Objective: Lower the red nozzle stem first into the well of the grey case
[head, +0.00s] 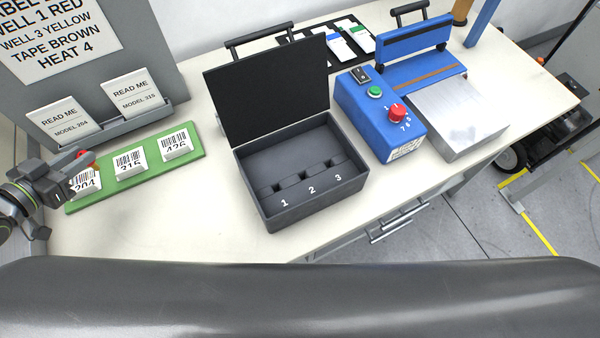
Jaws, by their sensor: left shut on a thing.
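The left gripper is well to the left of the case. My right gripper is not in view.
The green strip (195,156) carries labels 204, 315 and 426. A sign board (100,60) with README cards stands behind it. A blue control box (365,122) with a red knob and a metal plate (450,125) are right of the case. Table between strip and case is clear.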

